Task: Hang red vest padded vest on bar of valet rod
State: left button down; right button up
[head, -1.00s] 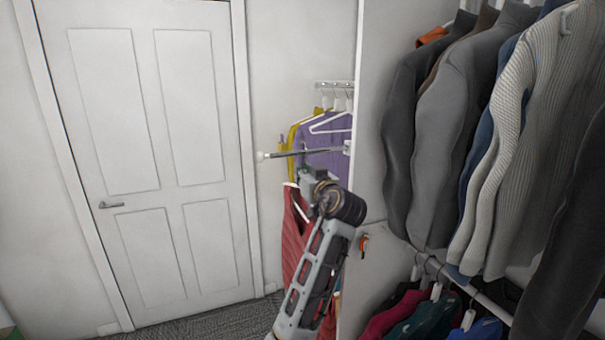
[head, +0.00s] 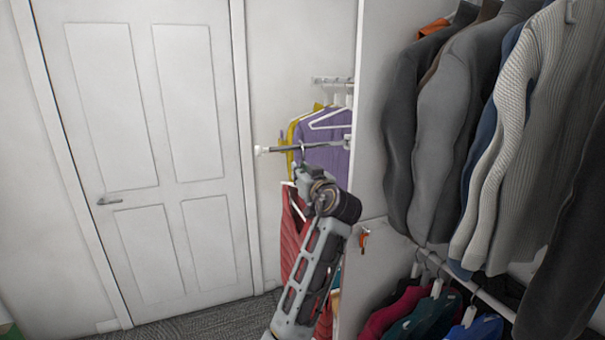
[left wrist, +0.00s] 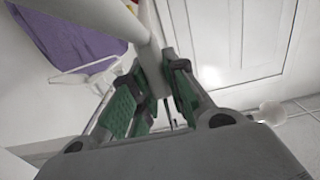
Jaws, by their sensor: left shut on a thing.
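The red padded vest (head: 289,240) hangs behind my left arm, which covers much of it. Part of its white hanger (head: 297,206) shows at the shoulder. The valet rod (head: 280,149) sticks out leftward from the closet panel, with a white end. My left gripper (head: 309,172) is just below the rod, shut on the hanger. A thin hook shows above it at the rod; I cannot tell whether it rests on the bar. In the left wrist view the green-padded fingers (left wrist: 155,88) close around a pale hanger part (left wrist: 150,62). My right gripper is out of view.
Purple (head: 327,160) and yellow (head: 296,133) garments hang on a rail close behind the rod. The closet panel (head: 370,130) and full clothes rails stand to the right. A white door (head: 150,150) and free space lie to the left.

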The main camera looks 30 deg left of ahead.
pick_arm(q)
jog(key=shift+d, duration=0.15)
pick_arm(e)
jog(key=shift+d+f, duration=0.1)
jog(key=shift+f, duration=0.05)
pick_arm(q)
jog(key=shift+s, duration=0.1)
jog(key=c, duration=1.6)
grip_release()
jog(key=shift+o, duration=1.3)
jog(key=shift+f, duration=0.15)
jog(key=shift+s+d, duration=0.4)
jog(key=shift+d, duration=0.1)
jog(key=shift+v, duration=3.1)
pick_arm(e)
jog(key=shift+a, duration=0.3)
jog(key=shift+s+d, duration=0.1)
